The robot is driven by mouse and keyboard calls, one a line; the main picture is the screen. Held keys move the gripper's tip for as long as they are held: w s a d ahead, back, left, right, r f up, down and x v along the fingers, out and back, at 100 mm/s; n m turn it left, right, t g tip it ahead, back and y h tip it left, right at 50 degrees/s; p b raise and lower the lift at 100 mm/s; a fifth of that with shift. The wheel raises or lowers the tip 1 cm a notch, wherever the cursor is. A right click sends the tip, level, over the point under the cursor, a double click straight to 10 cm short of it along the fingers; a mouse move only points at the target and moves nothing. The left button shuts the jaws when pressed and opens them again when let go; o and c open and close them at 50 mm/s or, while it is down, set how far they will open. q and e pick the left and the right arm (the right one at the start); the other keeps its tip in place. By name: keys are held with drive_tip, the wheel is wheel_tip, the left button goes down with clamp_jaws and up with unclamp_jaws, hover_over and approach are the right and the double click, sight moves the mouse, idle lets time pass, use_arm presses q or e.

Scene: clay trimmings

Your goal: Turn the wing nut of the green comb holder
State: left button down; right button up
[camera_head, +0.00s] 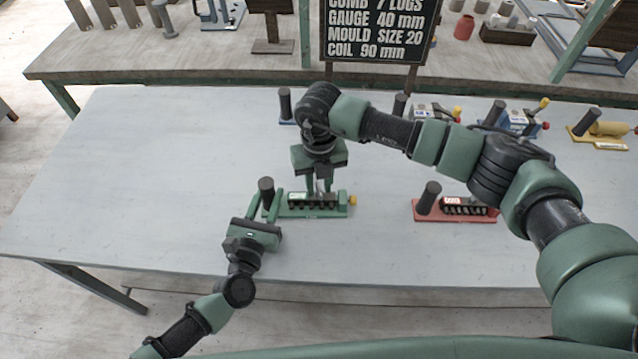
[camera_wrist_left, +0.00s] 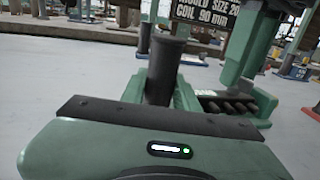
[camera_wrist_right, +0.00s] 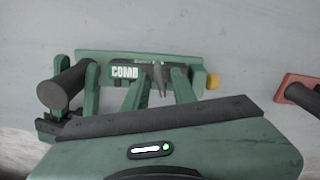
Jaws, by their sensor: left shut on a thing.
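The green comb holder (camera_head: 300,212) lies near the middle of the grey table, with a dark upright post (camera_head: 266,189) at its left end and a yellow knob (camera_head: 353,200) at its right end. My left gripper (camera_head: 264,204) is shut on the post, which also shows in the left wrist view (camera_wrist_left: 164,72). My right gripper (camera_head: 319,184) points down over the holder. In the right wrist view its fingers are apart on either side of a grey pointed piece (camera_wrist_right: 158,78), right of the COMB label (camera_wrist_right: 124,72). This piece looks like the wing nut; contact cannot be told.
A red holder (camera_head: 428,215) with its own post stands to the right. Blue and yellow holders (camera_head: 598,143) stand along the back edge. A dark sign (camera_head: 378,30) stands behind. The table's left part (camera_head: 150,170) is clear. My right arm spans the table's right side.

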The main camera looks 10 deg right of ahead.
sight(319, 188)
idle(0.3)
wheel_tip(319, 188, up, 12)
idle(0.4)
use_arm(q)
drive_tip(key=c, duration=1)
unclamp_jaws()
